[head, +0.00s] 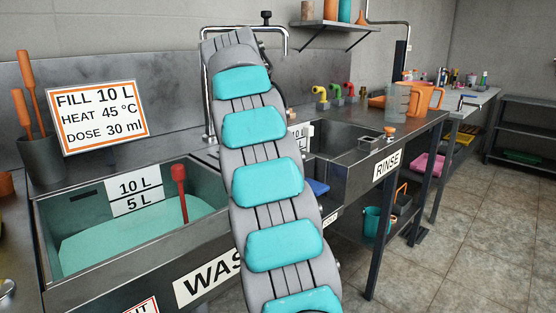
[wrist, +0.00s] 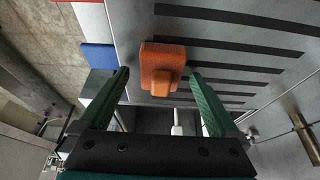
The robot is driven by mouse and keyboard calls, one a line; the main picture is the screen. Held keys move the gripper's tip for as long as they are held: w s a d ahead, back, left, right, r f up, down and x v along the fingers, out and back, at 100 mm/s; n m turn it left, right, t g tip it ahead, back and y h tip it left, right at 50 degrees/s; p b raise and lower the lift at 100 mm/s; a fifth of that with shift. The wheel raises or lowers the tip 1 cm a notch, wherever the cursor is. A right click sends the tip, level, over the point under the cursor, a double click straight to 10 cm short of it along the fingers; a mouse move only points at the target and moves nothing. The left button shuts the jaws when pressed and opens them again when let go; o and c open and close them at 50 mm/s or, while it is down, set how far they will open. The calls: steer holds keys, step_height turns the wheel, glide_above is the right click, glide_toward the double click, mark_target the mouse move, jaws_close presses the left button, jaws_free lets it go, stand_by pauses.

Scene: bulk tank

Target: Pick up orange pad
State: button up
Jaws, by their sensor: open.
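The orange pad (wrist: 161,57), a block with a smaller raised part, lies on a grey slotted metal surface (wrist: 135,22) in the wrist view. My gripper (wrist: 158,75) is open, with its two green fingers on either side of the pad's near end in the picture. The fingers look empty and apart from the pad; how far above it they are, I cannot tell. In the head view my arm hides the gripper, and I cannot make out the pad.
A blue item (wrist: 98,55) lies left of the pad. In the head view are the wash sink (head: 85,270) with teal liquid, the rinse basin (head: 345,134), a clear jug (head: 397,103) and a wall shelf (head: 340,25). Open floor (head: 465,220) lies to the right.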

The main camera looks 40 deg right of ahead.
steer(key=c, duration=1.5)
steer(key=shift+o, duration=0.2)
steer(key=shift+r, duration=0.15)
